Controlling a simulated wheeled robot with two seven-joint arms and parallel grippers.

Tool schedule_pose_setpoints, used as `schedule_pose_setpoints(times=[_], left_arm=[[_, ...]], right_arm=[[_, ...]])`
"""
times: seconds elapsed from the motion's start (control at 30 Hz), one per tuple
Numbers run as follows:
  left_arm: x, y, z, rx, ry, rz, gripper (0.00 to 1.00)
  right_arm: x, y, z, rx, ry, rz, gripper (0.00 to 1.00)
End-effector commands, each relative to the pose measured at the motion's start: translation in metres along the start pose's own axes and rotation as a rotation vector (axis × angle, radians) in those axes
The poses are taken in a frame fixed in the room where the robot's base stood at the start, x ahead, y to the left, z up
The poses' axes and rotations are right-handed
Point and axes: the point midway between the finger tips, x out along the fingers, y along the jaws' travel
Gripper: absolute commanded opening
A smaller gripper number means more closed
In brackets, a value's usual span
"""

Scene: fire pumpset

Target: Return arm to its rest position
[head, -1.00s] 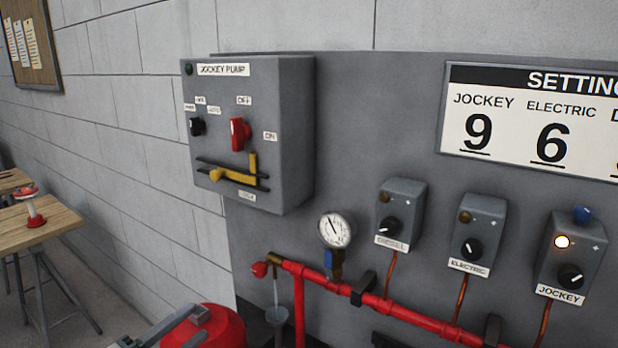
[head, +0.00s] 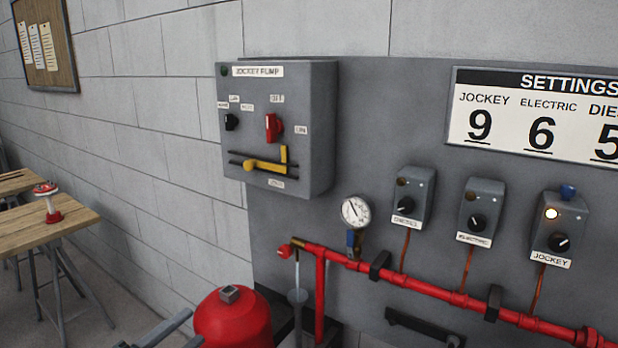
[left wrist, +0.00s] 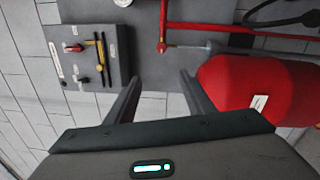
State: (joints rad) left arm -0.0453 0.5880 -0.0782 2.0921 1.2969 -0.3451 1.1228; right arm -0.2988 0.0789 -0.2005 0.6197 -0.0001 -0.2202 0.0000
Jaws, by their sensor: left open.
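My left gripper (head: 192,327) shows at the bottom edge of the head view, only its grey fingers in sight, in front of the red tank (head: 235,325). In the left wrist view the left gripper's two fingers (left wrist: 160,88) stand wide apart with nothing between them. The jockey pump box (head: 315,125) is on the grey panel, clear of the gripper; it also shows at the upper left of the left wrist view (left wrist: 118,52). Its red knob (head: 272,127) and yellow lever (head: 264,166) are untouched. My right gripper is not seen.
A red pipe (head: 400,284) with a gauge (head: 355,212) runs along the panel below three small control boxes; the jockey one (head: 560,222) has a lit lamp. A wooden table (head: 60,232) holding a red-and-white object (head: 49,205) stands left. Floor between table and tank looks free.

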Motion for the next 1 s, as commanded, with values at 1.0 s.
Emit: schedule_pose_setpoints(times=[1.0], left_arm=[[-0.071,-0.309,-0.115,0.416,0.274,-0.504,0.48]], right_arm=[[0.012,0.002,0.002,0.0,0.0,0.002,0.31]])
